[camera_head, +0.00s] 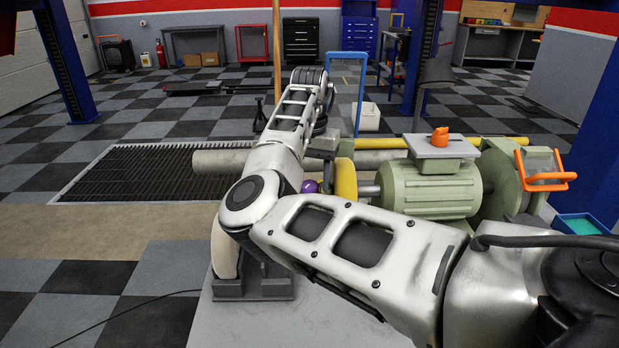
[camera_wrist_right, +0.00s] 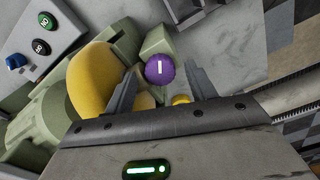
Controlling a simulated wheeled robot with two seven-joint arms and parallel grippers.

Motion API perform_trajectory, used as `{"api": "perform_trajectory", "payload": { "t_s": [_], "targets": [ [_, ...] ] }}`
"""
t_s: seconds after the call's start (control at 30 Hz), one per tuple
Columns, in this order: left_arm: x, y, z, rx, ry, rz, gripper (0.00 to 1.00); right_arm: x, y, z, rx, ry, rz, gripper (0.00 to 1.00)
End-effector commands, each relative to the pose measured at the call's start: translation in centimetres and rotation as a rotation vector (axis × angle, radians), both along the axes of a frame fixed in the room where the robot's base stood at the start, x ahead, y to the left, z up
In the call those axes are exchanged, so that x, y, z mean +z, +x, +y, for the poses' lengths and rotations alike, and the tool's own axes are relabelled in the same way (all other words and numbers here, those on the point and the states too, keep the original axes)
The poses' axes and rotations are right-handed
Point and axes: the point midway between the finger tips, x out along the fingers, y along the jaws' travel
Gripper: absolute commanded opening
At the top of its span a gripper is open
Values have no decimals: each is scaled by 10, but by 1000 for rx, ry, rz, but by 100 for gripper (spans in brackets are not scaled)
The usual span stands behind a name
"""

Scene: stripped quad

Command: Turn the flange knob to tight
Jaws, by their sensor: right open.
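A round purple knob (camera_wrist_right: 160,69) with a short white line shows in the right wrist view, between the open fingers of my right gripper (camera_wrist_right: 162,88). The fingers are on either side of it and I cannot tell whether they touch it. In the head view the purple knob (camera_head: 310,186) shows partly behind my right arm, left of the yellow disc (camera_head: 345,180). My right gripper (camera_head: 322,147) is mostly hidden there by its own arm. No label confirms that this is the flange knob. My left gripper is not in view.
A green motor (camera_head: 428,190) with a grey top plate and an orange knob (camera_head: 440,137) stands right of the disc. A long grey pipe (camera_head: 218,162) runs left. The yellow disc (camera_wrist_right: 95,80) is close beside my left-hand finger in the wrist view.

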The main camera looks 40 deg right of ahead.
Motion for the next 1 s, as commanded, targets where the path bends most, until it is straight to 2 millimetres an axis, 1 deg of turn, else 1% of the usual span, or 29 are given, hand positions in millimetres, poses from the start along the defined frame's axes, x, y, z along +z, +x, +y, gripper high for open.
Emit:
{"api": "perform_trajectory", "payload": {
  "t_s": [0.13, 0.37, 0.4, 0.47, 0.5, 0.53, 0.57, 0.77, 1.0],
  "targets": [
    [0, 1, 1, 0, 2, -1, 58, -7, 0, 0, 0, -1, -1, 56],
    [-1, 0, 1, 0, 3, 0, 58, -8, 0, 0, 0, -1, -1, 56],
    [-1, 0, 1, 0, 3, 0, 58, -8, 0, 0, 0, -1, -1, 50],
    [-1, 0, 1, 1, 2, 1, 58, -7, 0, 0, 0, -1, -1, 33],
    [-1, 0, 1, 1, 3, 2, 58, -7, 0, 0, 0, -1, -1, 22],
    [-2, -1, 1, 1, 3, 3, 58, -7, 0, 0, 0, -1, -1, 14],
    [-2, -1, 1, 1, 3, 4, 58, -7, 0, 0, 0, -1, -1, 11],
    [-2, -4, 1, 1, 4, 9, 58, -6, 0, 0, -6, -1, -1, 11],
    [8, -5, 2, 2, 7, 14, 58, -4, 0, 0, -78, 0, 1, 11]
  ]
}}
